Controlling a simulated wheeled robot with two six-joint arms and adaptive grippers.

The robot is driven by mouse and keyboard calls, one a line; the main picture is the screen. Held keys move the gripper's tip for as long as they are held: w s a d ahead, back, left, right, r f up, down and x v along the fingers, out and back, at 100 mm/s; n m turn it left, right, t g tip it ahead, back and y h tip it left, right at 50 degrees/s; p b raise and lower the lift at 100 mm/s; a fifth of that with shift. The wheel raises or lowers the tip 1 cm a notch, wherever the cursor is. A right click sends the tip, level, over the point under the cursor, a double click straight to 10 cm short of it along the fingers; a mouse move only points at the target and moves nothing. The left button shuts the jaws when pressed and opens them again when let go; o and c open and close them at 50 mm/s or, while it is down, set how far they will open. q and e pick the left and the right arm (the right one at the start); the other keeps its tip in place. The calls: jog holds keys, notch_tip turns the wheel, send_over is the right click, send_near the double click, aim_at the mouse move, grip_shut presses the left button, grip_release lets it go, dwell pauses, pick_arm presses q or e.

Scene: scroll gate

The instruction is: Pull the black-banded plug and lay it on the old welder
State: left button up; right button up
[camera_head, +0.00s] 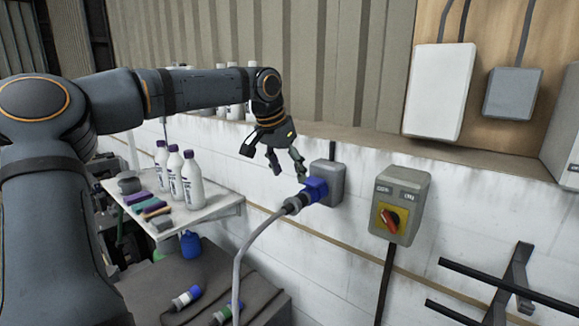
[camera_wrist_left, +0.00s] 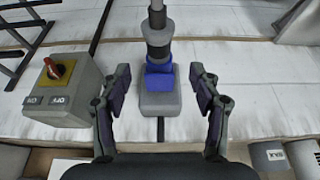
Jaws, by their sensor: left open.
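The blue plug (camera_head: 298,202) with a black band sits in the grey wall socket (camera_head: 330,180), its grey cable (camera_head: 243,250) hanging down. In the left wrist view the plug (camera_wrist_left: 158,52) and socket box (camera_wrist_left: 160,105) lie between and beyond my fingers. My left gripper (camera_head: 289,173) is open and empty, just above and left of the socket, apart from the plug; it also shows in the wrist view (camera_wrist_left: 160,72). A dark box (camera_head: 160,285) below may be the old welder; a blue-ended plug (camera_head: 185,297) and a green-ended one (camera_head: 222,315) lie on it. My right gripper is out of view.
A switch box (camera_head: 402,195) with a red knob is right of the socket. A white shelf (camera_head: 215,207) at left holds several bottles (camera_head: 191,180) and coloured blocks (camera_head: 150,208). Black brackets (camera_head: 515,270) stick out at lower right. The wall between shelf and socket is clear.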

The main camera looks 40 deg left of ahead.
aim_at(297, 197)
pick_arm(q)
jog(key=p+x, duration=0.1)
jog(key=x, duration=0.3)
jog(key=p+x, duration=0.1)
jog(key=x, duration=0.4)
jog(key=shift+w+d, duration=0.1)
jog(key=shift+w, duration=0.2)
jog(key=shift+f, duration=0.35)
jog(key=c, duration=1.3)
jog(key=o, duration=0.6)
grip_shut()
jog(key=shift+s+f, duration=0.1)
jog(key=shift+f, duration=0.05)
